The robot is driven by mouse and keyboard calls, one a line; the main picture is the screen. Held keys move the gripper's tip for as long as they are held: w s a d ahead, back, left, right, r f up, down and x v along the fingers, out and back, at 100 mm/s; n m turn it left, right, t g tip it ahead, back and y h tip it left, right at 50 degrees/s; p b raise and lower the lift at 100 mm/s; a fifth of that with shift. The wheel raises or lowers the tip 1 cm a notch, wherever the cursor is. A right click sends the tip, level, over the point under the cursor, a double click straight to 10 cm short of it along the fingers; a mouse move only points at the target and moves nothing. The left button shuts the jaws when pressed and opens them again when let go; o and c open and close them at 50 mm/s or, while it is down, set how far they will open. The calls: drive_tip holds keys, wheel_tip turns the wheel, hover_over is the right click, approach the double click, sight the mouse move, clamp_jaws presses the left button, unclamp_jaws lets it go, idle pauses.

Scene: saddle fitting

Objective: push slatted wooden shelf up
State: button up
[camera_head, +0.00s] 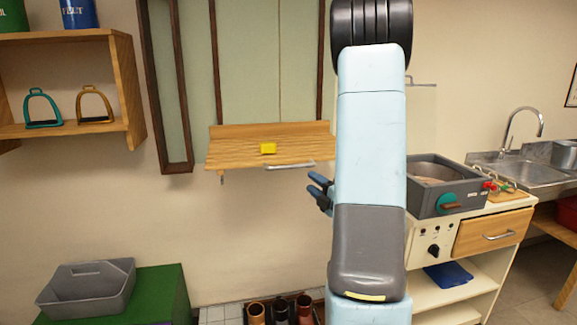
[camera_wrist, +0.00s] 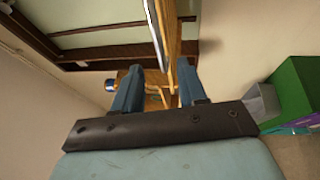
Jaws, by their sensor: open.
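The slatted wooden shelf (camera_head: 235,152) juts out from the wall in the head view, with a metal bar handle (camera_head: 290,165) along its front edge. A yellow block (camera_head: 268,149) lies on its slats. My gripper (camera_head: 320,192) is just below the shelf's right front corner, partly hidden by my arm. In the wrist view the shelf (camera_wrist: 172,30) shows edge-on, beyond and between the two blue fingers of my gripper (camera_wrist: 158,88). The fingers are apart with nothing clearly held between them. I cannot tell whether they touch the shelf.
A wall shelf (camera_head: 70,37) with two stirrups is at the left. A grey tray (camera_head: 88,285) sits on a green box (camera_head: 160,295) below. A cabinet (camera_head: 480,240) with a grey basin and a sink (camera_head: 540,165) are at the right.

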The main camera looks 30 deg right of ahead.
drive_tip(key=w+a+r, duration=0.1)
drive_tip(key=w+r, duration=0.1)
drive_tip(key=w, duration=1.1)
drive_tip(key=shift+w+a+r, duration=0.15)
drive_tip(key=shift+a+r, duration=0.05)
drive_tip(key=shift+a, duration=0.1)
clamp_jaws()
